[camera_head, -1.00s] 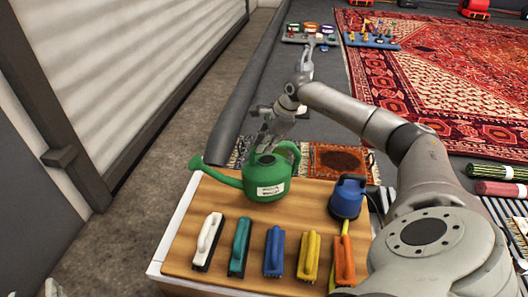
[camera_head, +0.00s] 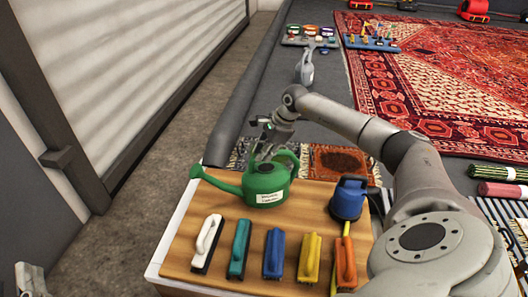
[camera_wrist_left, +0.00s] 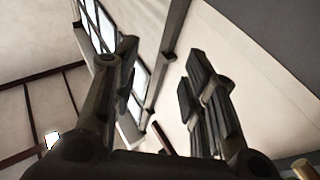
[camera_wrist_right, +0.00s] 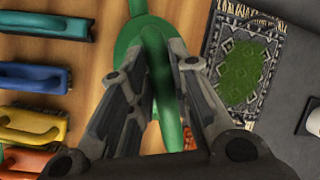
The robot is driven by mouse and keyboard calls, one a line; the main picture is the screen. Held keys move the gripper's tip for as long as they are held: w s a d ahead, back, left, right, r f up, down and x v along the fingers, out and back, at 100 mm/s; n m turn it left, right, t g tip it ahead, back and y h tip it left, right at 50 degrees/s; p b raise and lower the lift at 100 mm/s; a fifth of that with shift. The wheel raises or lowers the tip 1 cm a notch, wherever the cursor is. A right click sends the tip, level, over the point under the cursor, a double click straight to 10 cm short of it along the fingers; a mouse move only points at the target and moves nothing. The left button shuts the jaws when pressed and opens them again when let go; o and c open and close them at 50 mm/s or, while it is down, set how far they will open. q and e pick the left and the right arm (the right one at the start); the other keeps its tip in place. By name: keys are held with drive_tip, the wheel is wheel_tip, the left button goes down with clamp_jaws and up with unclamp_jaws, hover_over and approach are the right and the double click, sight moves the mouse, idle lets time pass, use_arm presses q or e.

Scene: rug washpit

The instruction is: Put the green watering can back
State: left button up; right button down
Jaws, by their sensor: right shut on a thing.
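The green watering can (camera_head: 262,184) is upright at the back of the wooden board (camera_head: 190,255), its spout pointing left and a white label facing me. It appears to rest on the board, though a small gap beneath is hard to rule out. My right gripper (camera_head: 264,148) is at the can's top and shut on its handle. In the right wrist view the green handle (camera_wrist_right: 158,75) passes between the fingers (camera_wrist_right: 163,95). My left gripper (camera_wrist_left: 160,75) is open and empty in the left wrist view, facing the wall and windows.
A row of white, teal, blue, yellow and orange brushes (camera_head: 274,252) lies along the board's front. A blue container (camera_head: 348,197) stands right of the can. Small rugs (camera_head: 338,162) lie behind the board, and a large red rug (camera_head: 450,85) lies farther back.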

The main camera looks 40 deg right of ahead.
drive_tip(key=c, duration=1.3)
unclamp_jaws()
use_arm(q)
drive_tip(key=shift+r, duration=0.1)
use_arm(e)
drive_tip(key=shift+s+r, duration=0.1)
drive_tip(key=shift+r, duration=0.2)
use_arm(q)
wheel_tip(320, 180, down, 13)
drive_tip(key=s+a+g+y+p, duration=0.1)
drive_tip(key=a+g+y+p, duration=0.1)
drive_tip(key=g, duration=0.5)
drive_tip(key=shift+s+g+p, duration=0.25)
drive_tip(key=shift+g+p, duration=0.05)
drive_tip(key=shift+p, duration=0.2)
use_arm(e)
drive_tip(key=shift+v, duration=5.75)
use_arm(q)
drive_tip(key=shift+a+r, duration=0.1)
